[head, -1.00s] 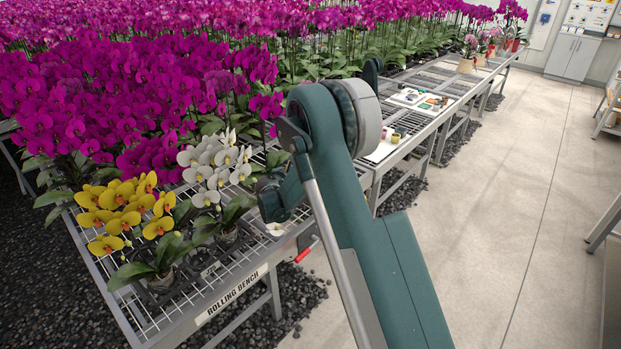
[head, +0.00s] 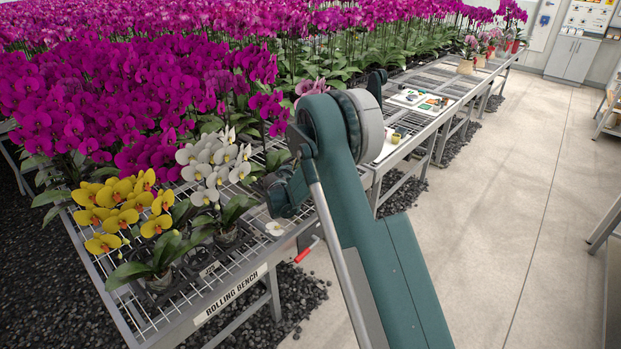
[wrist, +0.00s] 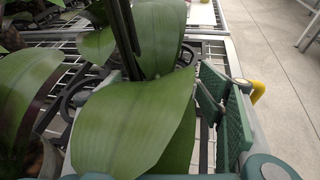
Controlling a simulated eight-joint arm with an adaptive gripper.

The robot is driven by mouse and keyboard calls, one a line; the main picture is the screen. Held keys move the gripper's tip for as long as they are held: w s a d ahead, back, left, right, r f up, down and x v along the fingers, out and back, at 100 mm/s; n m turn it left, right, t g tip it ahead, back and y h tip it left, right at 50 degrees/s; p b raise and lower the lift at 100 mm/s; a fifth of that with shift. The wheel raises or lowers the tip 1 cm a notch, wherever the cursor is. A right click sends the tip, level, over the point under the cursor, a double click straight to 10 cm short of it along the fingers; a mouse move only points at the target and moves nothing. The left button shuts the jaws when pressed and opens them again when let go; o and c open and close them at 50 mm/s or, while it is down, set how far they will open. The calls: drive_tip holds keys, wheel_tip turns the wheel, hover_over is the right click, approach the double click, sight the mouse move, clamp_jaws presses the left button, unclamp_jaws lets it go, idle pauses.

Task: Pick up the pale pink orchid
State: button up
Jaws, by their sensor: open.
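Pale pink blooms (head: 310,86) show just above my arm in the head view; the rest of that plant is hidden behind the arm. In the wrist view broad green leaves (wrist: 135,120) and dark upright stems fill the space in front of my gripper (wrist: 150,95). The gripper is open. Its right finger with a green ribbed pad stands beside the leaves, and its left finger is mostly covered by them. I cannot tell whether the fingers touch the plant. No pot or bloom of this plant shows in the wrist view.
A yellow orchid (head: 123,207) and a white orchid (head: 215,165) stand on the wire-topped rolling bench (head: 232,292) left of my arm. Dense magenta orchids (head: 110,90) crowd behind. A loose white bloom (head: 274,228) lies near the bench edge. The concrete floor (head: 480,200) at right is clear.

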idle(0.4)
drive_tip(key=c, duration=1.2)
drive_tip(key=shift+r, duration=0.1)
drive_tip(key=shift+r+p, duration=1.1)
drive_tip(key=shift+r, duration=3.85)
drive_tip(key=shift+f, duration=0.1)
drive_tip(key=shift+w+f+m+g+h, duration=0.1)
drive_tip(key=shift+f+m+g+h, duration=0.35)
drive_tip(key=shift+f, duration=0.65)
drive_tip(key=shift+a+f+m+g+h+b, duration=0.1)
drive_tip(key=shift+f+m+g+h+b, duration=0.35)
drive_tip(key=shift+f, duration=0.6)
